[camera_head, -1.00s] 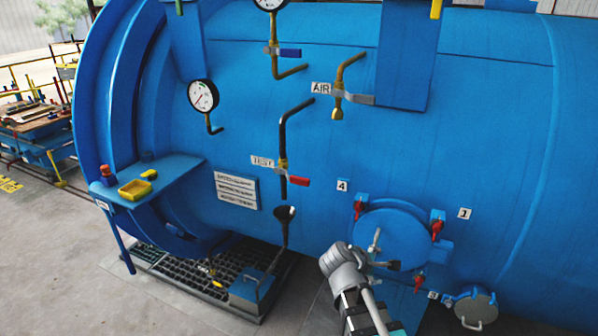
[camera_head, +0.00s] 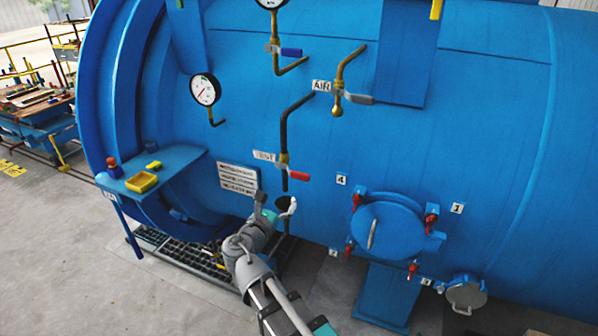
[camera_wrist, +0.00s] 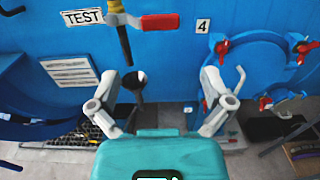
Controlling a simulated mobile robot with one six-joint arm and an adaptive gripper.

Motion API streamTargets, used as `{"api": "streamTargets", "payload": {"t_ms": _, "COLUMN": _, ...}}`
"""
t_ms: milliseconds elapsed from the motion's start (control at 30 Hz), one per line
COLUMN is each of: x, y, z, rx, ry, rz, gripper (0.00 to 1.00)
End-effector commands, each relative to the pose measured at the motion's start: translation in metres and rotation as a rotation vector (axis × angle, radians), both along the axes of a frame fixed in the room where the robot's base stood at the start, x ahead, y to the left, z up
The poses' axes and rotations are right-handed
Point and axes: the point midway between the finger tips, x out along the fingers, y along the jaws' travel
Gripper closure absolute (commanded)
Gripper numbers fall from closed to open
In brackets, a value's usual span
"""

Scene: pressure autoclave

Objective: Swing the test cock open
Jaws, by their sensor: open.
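The test cock (camera_head: 284,160) sits on a dark pipe on the blue vessel, beside a white TEST label (camera_head: 264,155). Its red lever (camera_head: 299,175) points right and slightly down. In the wrist view the red lever (camera_wrist: 160,22) shows at the top centre, right of the TEST label (camera_wrist: 82,17). My gripper (camera_head: 275,206) is open and empty, below the cock and apart from it. In the wrist view its two fingers (camera_wrist: 172,82) are spread wide, with the lever above and beyond them.
A dark funnel (camera_wrist: 136,82) stands under the cock's outlet, between my fingers in the wrist view. A round blue hatch with red clamps (camera_head: 388,232) is to the right. The AIR valve (camera_head: 338,97) is above. A side shelf with a yellow tray (camera_head: 141,182) is at left.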

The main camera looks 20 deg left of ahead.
Motion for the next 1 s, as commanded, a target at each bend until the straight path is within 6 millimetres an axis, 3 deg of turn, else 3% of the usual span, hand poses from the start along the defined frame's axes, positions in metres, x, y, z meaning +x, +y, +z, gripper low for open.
{"api": "streamTargets", "payload": {"t_ms": 567, "x": 0.008, "y": 0.000, "z": 0.000, "rx": -0.001, "ry": 0.000, "rz": 0.000, "gripper": 0.00}}
{"api": "streamTargets", "payload": {"t_ms": 1000, "x": 0.060, "y": -0.004, "z": 0.000, "rx": -0.001, "ry": 0.000, "rz": -0.002, "gripper": 0.00}}
